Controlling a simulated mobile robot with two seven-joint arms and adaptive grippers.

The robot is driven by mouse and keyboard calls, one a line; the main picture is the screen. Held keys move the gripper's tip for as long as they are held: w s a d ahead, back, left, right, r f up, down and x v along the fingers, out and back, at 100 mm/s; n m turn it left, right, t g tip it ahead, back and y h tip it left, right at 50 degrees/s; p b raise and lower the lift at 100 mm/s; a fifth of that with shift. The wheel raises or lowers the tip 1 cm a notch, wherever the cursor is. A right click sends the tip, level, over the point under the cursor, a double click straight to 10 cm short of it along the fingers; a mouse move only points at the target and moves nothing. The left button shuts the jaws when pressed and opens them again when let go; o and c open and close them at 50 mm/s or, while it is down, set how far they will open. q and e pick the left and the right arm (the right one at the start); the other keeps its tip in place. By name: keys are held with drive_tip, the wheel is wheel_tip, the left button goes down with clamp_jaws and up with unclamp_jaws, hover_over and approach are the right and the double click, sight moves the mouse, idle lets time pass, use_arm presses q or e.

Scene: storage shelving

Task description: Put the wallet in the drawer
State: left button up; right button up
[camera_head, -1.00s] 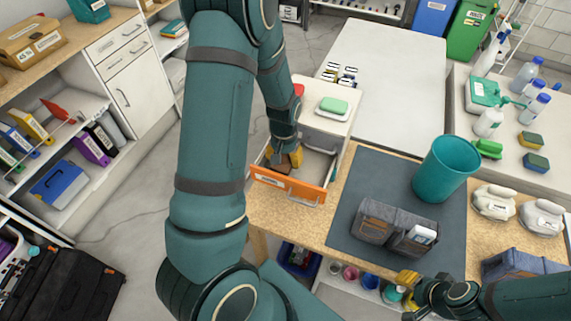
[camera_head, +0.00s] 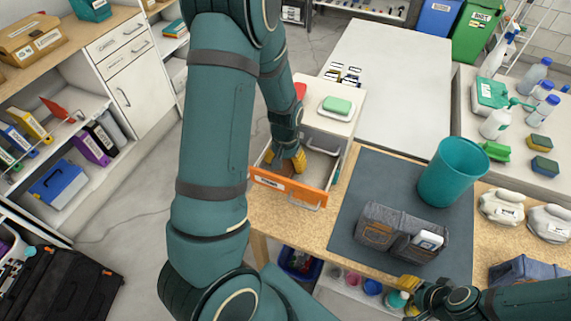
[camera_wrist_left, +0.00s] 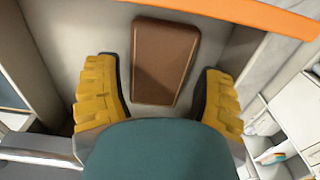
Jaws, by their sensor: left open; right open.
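The wallet (camera_wrist_left: 164,62) is a brown flat rectangle lying on the floor of the open drawer in the left wrist view. The drawer (camera_head: 290,187) has an orange front and is pulled out of a white cabinet. My left gripper (camera_head: 291,164) reaches down into the drawer. In the left wrist view its yellow fingers (camera_wrist_left: 158,95) are spread wide on either side of the wallet, apart from it. In the head view the wallet is hidden behind the gripper and the drawer front. My right gripper (camera_head: 408,294) is low at the table's front edge, seen only in part.
A denim organizer (camera_head: 385,235) and a teal bin (camera_head: 450,172) stand on the dark mat (camera_head: 350,220) right of the drawer. A green soap on a white dish (camera_head: 337,105) sits on the cabinet top.

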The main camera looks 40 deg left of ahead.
sight(285, 167)
use_arm(q)
wheel_tip(285, 167, up, 11)
drive_tip(key=p, duration=0.1)
drive_tip(key=shift+f+p, duration=0.2)
drive_tip(key=shift+p, duration=0.15)
use_arm(e)
wheel_tip(285, 167, up, 2)
drive_tip(key=shift+r, duration=0.1)
drive_tip(key=shift+s, duration=0.1)
